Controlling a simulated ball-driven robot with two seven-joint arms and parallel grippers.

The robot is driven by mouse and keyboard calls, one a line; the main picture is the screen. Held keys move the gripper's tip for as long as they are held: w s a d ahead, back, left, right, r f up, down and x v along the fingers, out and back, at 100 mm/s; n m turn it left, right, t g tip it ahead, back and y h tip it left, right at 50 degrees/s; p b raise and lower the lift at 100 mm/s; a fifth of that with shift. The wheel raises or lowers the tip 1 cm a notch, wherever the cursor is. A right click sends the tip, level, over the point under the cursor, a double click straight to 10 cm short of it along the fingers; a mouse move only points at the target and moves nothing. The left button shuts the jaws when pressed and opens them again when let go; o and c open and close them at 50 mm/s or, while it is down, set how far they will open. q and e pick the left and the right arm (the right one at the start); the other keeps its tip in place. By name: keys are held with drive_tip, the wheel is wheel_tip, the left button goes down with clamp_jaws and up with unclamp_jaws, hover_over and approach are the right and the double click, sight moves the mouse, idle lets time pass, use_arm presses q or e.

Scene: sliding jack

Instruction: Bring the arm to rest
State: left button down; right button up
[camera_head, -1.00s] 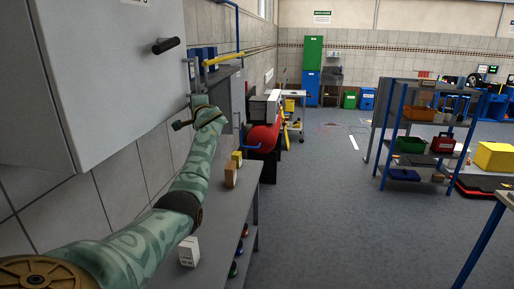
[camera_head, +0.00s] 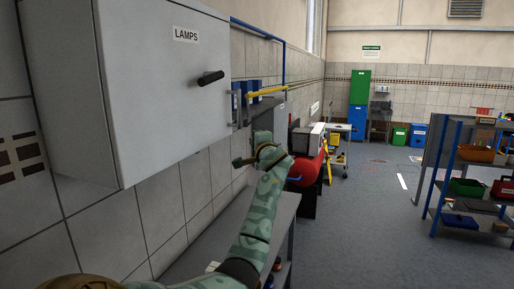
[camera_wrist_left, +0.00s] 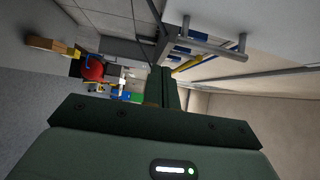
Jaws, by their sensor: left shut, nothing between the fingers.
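My left arm comes up from the bottom of the head view in patterned green. Its left gripper (camera_head: 240,162) is at the arm's far end, in front of the tiled wall and below the LAMPS cabinet. The gripper is shut and empty. In the left wrist view the closed fingers (camera_wrist_left: 164,88) stand together at the middle. The right gripper does not show in either view.
The grey LAMPS cabinet (camera_head: 170,80) with a black handle (camera_head: 210,78) hangs close at upper left. A grey bench (camera_head: 205,250) runs along the wall under my arm. A red tank (camera_head: 306,170) stands beyond it. A shelf rack (camera_head: 470,185) is at right. Open floor (camera_head: 380,235) lies between.

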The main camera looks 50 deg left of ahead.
use_arm(q)
drive_tip(key=shift+v, duration=0.8)
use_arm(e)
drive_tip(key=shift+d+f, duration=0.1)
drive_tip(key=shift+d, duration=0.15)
use_arm(q)
drive_tip(key=shift+s, duration=0.1)
